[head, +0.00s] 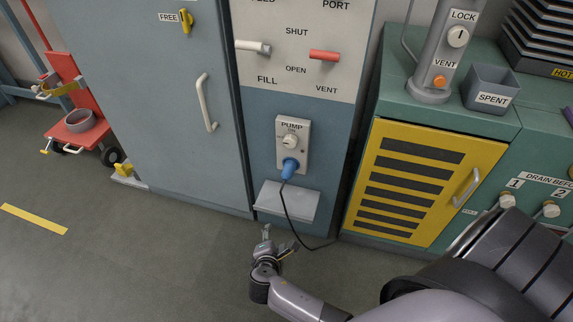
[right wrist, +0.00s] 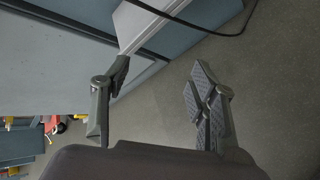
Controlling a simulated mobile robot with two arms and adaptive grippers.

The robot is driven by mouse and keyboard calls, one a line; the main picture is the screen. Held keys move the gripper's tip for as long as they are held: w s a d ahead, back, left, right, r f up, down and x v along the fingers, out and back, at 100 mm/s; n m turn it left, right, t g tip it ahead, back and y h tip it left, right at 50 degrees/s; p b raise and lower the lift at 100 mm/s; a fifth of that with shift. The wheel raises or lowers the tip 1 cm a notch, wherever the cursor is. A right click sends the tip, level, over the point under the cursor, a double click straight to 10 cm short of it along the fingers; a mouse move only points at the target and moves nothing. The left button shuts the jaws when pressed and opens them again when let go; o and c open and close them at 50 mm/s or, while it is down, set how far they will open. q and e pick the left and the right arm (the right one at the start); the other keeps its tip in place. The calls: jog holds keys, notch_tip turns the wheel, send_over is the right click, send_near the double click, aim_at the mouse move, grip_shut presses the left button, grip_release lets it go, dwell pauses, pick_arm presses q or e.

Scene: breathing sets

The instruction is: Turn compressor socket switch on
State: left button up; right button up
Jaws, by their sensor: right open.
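The socket plate (head: 293,146) labelled PUMP is on the blue lower panel in the head view. It has a round pale switch knob (head: 290,142) with ON printed above it. A blue plug (head: 290,169) sits in its lower part, with a black cable hanging to the floor. My right gripper (head: 279,238) is open and empty, low in front of the panel and below the socket. In the right wrist view its two fingers (right wrist: 160,85) stand wide apart, with floor between them. The knob does not show in that view. My left gripper is not in view.
A grey ledge (head: 287,203) juts out below the socket. The black cable (head: 292,217) also crosses the right wrist view. A yellow louvred door (head: 424,183) is at the right, a grey cabinet door (head: 165,100) at the left. The floor at left is mostly clear.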

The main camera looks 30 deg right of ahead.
jog(key=w+d+r+t+h+b, duration=0.1)
jog(key=w+r+t+h+b, duration=0.3)
jog(key=r, duration=0.5)
jog(key=m+g+h+b, duration=0.1)
jog(key=h+b, duration=0.1)
jog(key=h, duration=0.1)
send_near(289, 144)
jog(key=b+x, duration=0.3)
jog(key=x, duration=0.5)
jog(key=shift+w+d, duration=0.45)
jog(key=shift+d, duration=0.05)
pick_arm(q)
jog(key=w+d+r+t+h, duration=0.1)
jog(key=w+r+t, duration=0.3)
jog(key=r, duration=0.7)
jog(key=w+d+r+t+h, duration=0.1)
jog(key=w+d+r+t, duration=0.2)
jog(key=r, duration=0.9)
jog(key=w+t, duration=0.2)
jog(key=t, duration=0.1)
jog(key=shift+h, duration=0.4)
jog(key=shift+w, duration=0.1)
pick_arm(e)
jog(key=c, duration=1.2)
jog(key=shift+o, duration=0.2)
jog(key=shift+f, duration=0.1)
